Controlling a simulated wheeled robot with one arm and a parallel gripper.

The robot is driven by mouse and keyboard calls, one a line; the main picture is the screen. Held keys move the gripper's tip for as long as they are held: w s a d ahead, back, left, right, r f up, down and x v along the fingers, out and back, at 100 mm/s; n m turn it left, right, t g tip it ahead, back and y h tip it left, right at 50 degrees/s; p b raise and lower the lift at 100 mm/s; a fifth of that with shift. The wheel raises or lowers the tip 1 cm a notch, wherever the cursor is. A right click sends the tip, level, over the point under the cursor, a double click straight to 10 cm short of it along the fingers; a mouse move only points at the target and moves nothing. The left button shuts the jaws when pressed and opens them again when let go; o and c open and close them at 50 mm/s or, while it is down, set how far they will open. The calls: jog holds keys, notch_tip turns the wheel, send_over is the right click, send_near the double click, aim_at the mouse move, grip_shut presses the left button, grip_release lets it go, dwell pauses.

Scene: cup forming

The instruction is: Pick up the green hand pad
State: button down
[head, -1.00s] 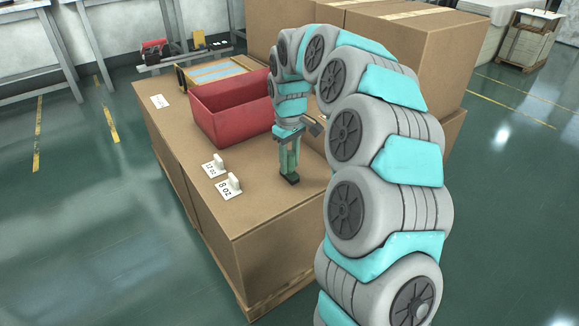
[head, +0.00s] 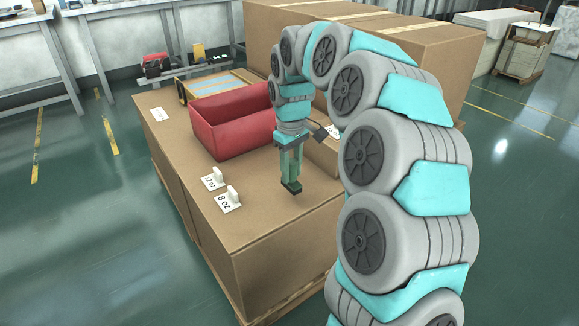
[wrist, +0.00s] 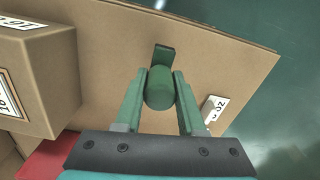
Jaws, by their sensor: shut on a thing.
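The green hand pad has a round green grip (wrist: 160,88) and a flat dark green base (wrist: 163,58) in the wrist view. My gripper (wrist: 160,97) is shut on the grip, with one green finger on each side. In the head view, the dark base of the hand pad (head: 292,188) shows at the lower end of my gripper (head: 290,167), over the cardboard top. I cannot tell whether the base touches the cardboard. The fingers hide much of the grip in the head view.
A red open bin (head: 232,127) stands left of my gripper on the large cardboard box (head: 255,212). White cup-size markers, including an "8 oz" one (head: 228,201), lie at the left.

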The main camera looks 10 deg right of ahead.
jog(key=s+r, duration=0.1)
jog(key=s, duration=1.2)
jog(key=shift+b, duration=0.3)
jog(key=shift+r, duration=0.15)
